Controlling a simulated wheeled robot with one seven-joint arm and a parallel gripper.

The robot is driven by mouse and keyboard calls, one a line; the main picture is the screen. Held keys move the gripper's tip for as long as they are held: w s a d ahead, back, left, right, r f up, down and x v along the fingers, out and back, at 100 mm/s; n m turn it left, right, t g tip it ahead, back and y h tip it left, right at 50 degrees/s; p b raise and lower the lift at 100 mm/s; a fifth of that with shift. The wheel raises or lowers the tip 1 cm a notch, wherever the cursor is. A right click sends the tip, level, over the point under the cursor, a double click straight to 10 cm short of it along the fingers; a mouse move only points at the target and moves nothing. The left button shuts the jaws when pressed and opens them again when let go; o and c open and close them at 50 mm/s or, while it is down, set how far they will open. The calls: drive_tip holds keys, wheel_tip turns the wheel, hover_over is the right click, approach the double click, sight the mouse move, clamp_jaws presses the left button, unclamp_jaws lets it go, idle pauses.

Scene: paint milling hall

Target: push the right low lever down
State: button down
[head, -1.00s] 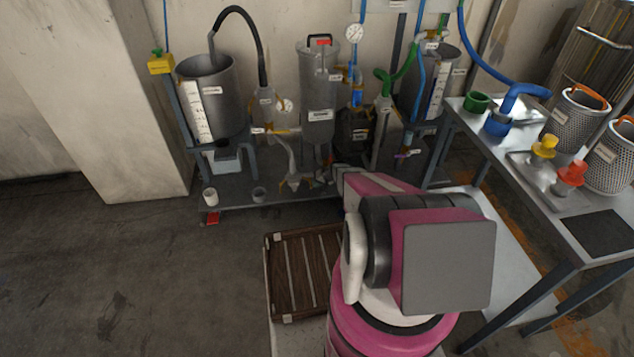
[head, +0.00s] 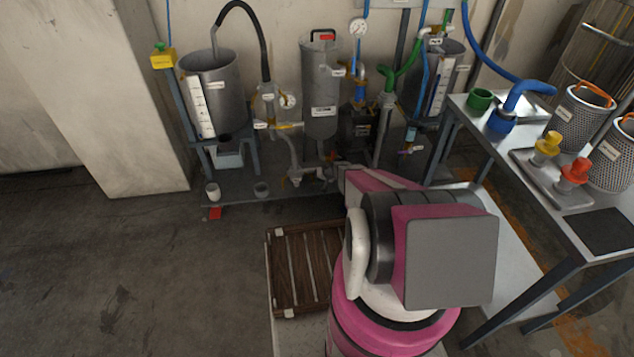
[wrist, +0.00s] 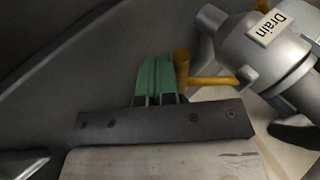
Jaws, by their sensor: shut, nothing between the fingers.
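In the wrist view a yellow lever (wrist: 182,68) stands upright beside my fingertips, on their right. A yellow rod (wrist: 212,82) runs from its foot to a grey metal valve body (wrist: 262,55) labelled "Drain". My gripper (wrist: 156,78) has green fingers pressed together with nothing between them. The fingertips are very close to the lever; I cannot tell whether they touch it. In the head view my arm hides most of my gripper, and the low levers near the pipework (head: 300,175) are too small to tell apart.
A grey tank (head: 210,92) and a tall grey vessel (head: 320,95) stand over the low platform. A metal table (head: 540,180) with perforated baskets (head: 572,118) is at the right. A wooden pallet (head: 295,265) lies on the floor. The floor at left is clear.

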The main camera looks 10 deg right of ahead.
idle(0.8)
drive_tip(key=s+d+r+n+h, duration=0.1)
drive_tip(key=s+d+r, duration=0.1)
drive_tip(key=d+r, duration=0.35)
drive_tip(key=s+d+r+n+h, duration=0.1)
drive_tip(key=s+d+r+h, duration=0.1)
drive_tip(key=r, duration=0.7)
drive_tip(key=x, duration=0.4)
drive_tip(key=a+x, duration=0.1)
drive_tip(key=x, duration=0.3)
drive_tip(key=a+x, duration=0.1)
drive_tip(key=x, duration=0.3)
drive_tip(key=shift+s+a+r, duration=0.1)
drive_tip(key=shift+a+r, duration=0.1)
drive_tip(key=shift+a, duration=0.1)
drive_tip(key=shift+a+f, duration=0.25)
drive_tip(key=shift+a, duration=0.2)
drive_tip(key=shift+f, duration=0.1)
